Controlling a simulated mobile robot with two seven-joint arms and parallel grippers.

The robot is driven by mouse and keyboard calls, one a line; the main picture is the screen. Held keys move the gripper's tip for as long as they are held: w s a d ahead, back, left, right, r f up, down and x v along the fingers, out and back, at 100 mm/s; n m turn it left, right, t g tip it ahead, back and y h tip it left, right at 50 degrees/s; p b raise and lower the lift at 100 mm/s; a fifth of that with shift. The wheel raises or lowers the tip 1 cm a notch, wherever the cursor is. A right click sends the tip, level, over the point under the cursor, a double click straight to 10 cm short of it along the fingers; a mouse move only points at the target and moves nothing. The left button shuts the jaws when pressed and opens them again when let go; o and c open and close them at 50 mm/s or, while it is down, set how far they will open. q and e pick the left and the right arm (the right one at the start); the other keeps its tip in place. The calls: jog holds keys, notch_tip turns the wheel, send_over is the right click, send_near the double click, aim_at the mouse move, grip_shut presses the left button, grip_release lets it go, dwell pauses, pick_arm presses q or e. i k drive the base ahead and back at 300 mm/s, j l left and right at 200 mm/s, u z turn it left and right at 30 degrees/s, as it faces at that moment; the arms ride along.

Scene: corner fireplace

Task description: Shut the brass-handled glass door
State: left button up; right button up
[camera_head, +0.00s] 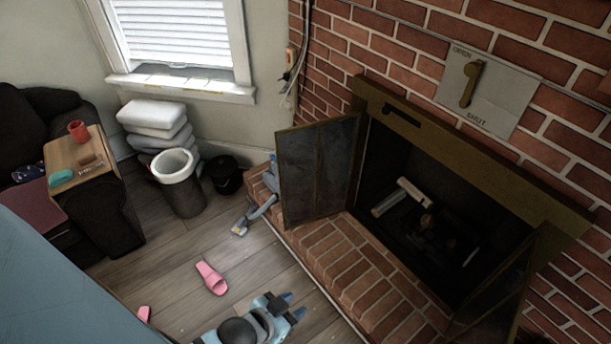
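The fireplace has a brass-coloured frame with two dark glass doors. The left glass door (317,172) is swung open, out over the brick hearth. The right glass door (497,298) is also swung open, at the lower right, and is partly cut off by the picture edge. No separate handle can be made out clearly on either door. My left gripper (294,305) is at the bottom middle. Its blue fingertips are apart with nothing seen between them. It is over the floor in front of the hearth, clear of both doors. My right gripper is not in view.
The brick hearth (352,262) juts into the room. A grey vacuum-like tool (257,211) lies against its left end, near the left door. Pink slippers (210,278) lie on the floor. A black bucket (222,174) and white-rimmed bin (180,190) stand further back.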

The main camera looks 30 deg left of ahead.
aim_at(300, 154)
jog(key=i+j, duration=0.15)
jog(key=j, duration=0.2)
jog(key=i+j, duration=0.2)
jog(key=j, duration=0.2)
jog(key=i+j, duration=0.15)
jog(key=j, duration=0.2)
jog(key=i+j, duration=0.2)
jog(key=j, duration=0.15)
jog(key=i+j, duration=0.15)
jog(key=j, duration=0.25)
jog(key=i+j, duration=0.2)
jog(key=j, duration=0.15)
jog(key=z, duration=0.05)
